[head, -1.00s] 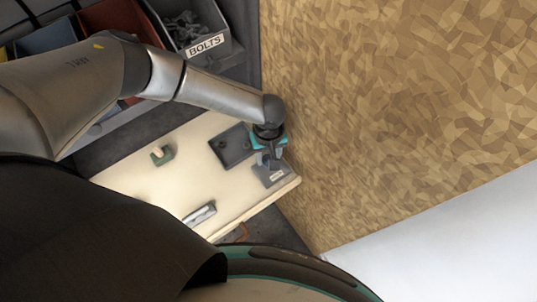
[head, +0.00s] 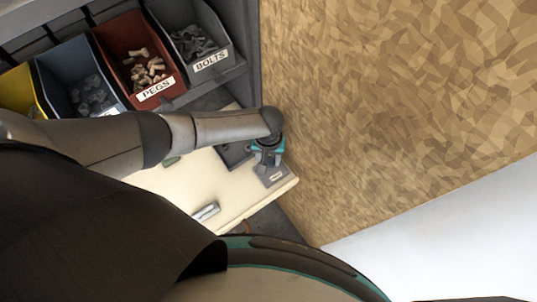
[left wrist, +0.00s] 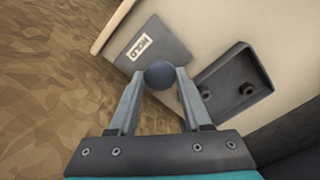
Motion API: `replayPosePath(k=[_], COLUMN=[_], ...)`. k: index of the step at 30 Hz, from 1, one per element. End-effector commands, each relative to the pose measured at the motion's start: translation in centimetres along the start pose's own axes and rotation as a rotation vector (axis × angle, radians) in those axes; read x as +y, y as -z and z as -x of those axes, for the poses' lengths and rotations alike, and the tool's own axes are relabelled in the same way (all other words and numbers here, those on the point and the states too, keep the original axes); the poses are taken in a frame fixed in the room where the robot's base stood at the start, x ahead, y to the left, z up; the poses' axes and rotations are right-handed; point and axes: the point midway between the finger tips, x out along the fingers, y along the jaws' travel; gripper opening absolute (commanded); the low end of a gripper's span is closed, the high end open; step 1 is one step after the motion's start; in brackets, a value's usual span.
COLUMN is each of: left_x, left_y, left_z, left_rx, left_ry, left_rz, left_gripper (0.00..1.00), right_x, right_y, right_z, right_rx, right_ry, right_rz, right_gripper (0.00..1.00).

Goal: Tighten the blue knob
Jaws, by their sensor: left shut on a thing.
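The blue knob (left wrist: 158,75) is a dark blue-grey ball, seen in the left wrist view between my left gripper's fingertips. It stands at a grey plate (left wrist: 160,42) with a small white label, whose lettering is hard to read. My left gripper (left wrist: 156,82) is shut on the knob, with a finger on each side. In the head view my left gripper (head: 267,160) is over the same plate (head: 273,176), near the board's right end, and it hides the knob. My right gripper is in neither view.
A chipboard wall (head: 400,110) rises close on the right. Bins of pegs (head: 134,55) and bolts (head: 187,40) stand at the back. A metal handle (head: 205,212) sits near the front.

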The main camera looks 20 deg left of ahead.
Motion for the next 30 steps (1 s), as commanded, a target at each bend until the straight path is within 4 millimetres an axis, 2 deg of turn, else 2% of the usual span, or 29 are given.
replayPosePath(k=[8,30], left_x=[-0.07,-0.06], left_y=[-0.18,-0.05], left_z=[-0.01,-0.06], left_rx=[-0.005,-0.002], left_ry=[0.002,0.001], left_rz=[-0.167,-0.867], left_gripper=[0.0,0.0], right_x=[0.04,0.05], right_y=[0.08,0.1], right_z=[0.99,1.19], right_rx=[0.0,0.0], right_ry=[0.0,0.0], right_rz=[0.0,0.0], right_gripper=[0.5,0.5])
